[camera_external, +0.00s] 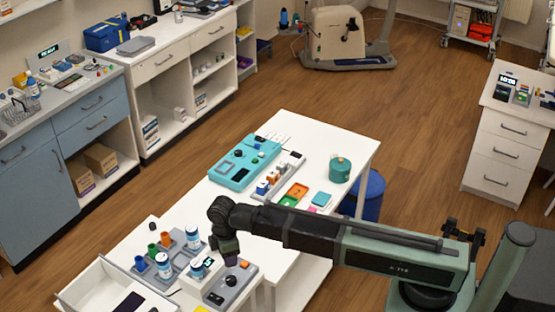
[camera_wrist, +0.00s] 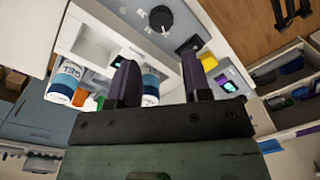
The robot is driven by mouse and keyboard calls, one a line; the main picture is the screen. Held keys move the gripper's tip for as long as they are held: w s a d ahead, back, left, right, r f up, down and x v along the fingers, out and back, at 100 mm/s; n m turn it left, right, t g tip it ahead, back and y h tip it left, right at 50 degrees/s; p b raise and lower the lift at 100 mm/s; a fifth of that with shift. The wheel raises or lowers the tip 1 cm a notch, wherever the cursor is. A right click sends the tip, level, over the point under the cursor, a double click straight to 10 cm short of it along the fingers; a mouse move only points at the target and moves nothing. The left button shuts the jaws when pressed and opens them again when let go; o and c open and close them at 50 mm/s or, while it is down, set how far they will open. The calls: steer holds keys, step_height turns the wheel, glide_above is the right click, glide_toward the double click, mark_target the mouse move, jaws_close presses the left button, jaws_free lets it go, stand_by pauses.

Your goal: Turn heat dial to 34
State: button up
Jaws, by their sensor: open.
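A black dial (camera_wrist: 161,18) with a pale mark stands on a light panel at the top of the wrist view. In the external view, a black dial (camera_external: 230,281) sits on a grey control box (camera_external: 238,288) on the near white table. I cannot read its setting. My gripper (camera_external: 232,259) points down just above the box's back part; the dial is in front of it. In the wrist view, the dark fingers of my gripper (camera_wrist: 158,70) are apart with nothing held between them, and the dial lies beyond their tips. A small lit display (camera_external: 208,262) stands beside the box; its digits are unclear.
White and blue bottles (camera_external: 164,264) and coloured cups (camera_external: 165,239) stand on a grey tray left of my gripper. An open white drawer or bin (camera_external: 92,272) lies farther left. A teal device (camera_external: 245,162) with its own dial sits on the table behind.

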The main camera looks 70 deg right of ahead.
mark_target(232, 278)
steer(key=f+b, duration=0.6)
steer(key=f, duration=0.1)
steer(key=f+b, duration=0.3)
steer(key=shift+s+a+f+b, duration=0.2)
steer(key=shift+s+b, duration=0.05)
steer(key=shift+b, duration=0.1)
steer(key=shift+r, duration=0.15)
steer(key=c, duration=0.7)
